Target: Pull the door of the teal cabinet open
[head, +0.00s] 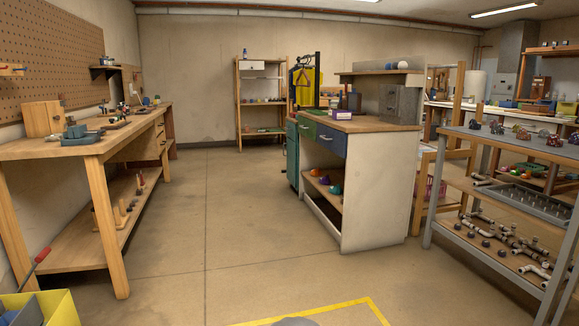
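A narrow teal cabinet (292,155) stands in the middle distance, just left of and behind the white workbench. Only a thin part of it shows. The workbench hides the rest, and its door and handle are too small to make out, so I cannot tell whether the door is shut. My gripper is not in view.
The white workbench (375,195) with drawers stands right of centre. A wooden bench (75,147) lines the left wall, and a grey rack (500,150) stands at right. A yellow bin (50,308) is at bottom left. The floor (225,220) between is clear.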

